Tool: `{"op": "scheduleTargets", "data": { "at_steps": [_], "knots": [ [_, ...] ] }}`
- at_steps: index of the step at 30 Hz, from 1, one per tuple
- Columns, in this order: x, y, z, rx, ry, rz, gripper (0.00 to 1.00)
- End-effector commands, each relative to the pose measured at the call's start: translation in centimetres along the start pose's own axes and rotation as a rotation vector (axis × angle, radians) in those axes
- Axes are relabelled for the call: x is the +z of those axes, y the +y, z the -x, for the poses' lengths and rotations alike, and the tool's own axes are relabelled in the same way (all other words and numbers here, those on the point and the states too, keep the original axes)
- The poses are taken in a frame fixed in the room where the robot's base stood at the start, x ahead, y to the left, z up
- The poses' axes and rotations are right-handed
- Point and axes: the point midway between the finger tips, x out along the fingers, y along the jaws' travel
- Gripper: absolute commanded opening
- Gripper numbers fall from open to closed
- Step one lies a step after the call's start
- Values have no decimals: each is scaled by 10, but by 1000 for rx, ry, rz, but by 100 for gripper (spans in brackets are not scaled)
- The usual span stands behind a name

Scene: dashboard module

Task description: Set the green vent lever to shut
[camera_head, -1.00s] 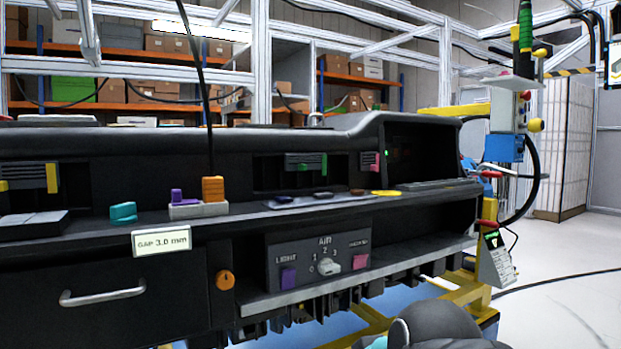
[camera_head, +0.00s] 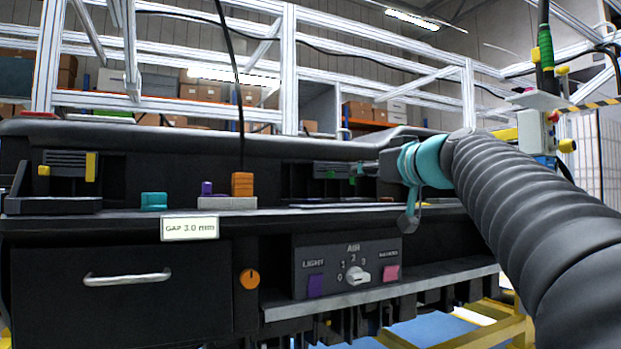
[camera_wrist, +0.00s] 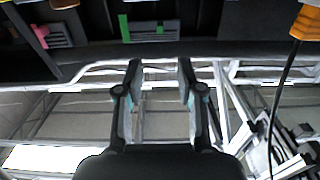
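The green vent lever is a small upright green tab at one end of a slatted grey vent (camera_head: 330,170) in the dashboard. In the head view the lever (camera_head: 352,180) is at the vent's right end, partly behind my gripper. The upside-down wrist view shows the lever (camera_wrist: 124,28) at the vent's left end, with a small green piece (camera_wrist: 160,28) at mid-vent. My gripper (camera_head: 368,167) is just right of the vent. In the wrist view its two fingers (camera_wrist: 160,65) are apart and empty, with the lever beyond the tips. I see no contact.
A vent with a yellow tab (camera_head: 90,167) is at the left. An orange block (camera_head: 242,184), a purple piece (camera_head: 207,188) and a teal piece (camera_head: 153,201) sit on the ledge. A control panel (camera_head: 346,263) is below. The dashboard's top edge runs close behind my gripper.

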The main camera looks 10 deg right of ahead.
Motion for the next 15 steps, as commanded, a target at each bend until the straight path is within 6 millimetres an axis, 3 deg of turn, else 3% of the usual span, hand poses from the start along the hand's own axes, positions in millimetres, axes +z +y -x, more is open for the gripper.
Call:
{"op": "scheduleTargets", "data": {
  "at_steps": [15],
  "knots": [
    [-1,-1,-94,-3,-3,-1,38]
  ]
}}
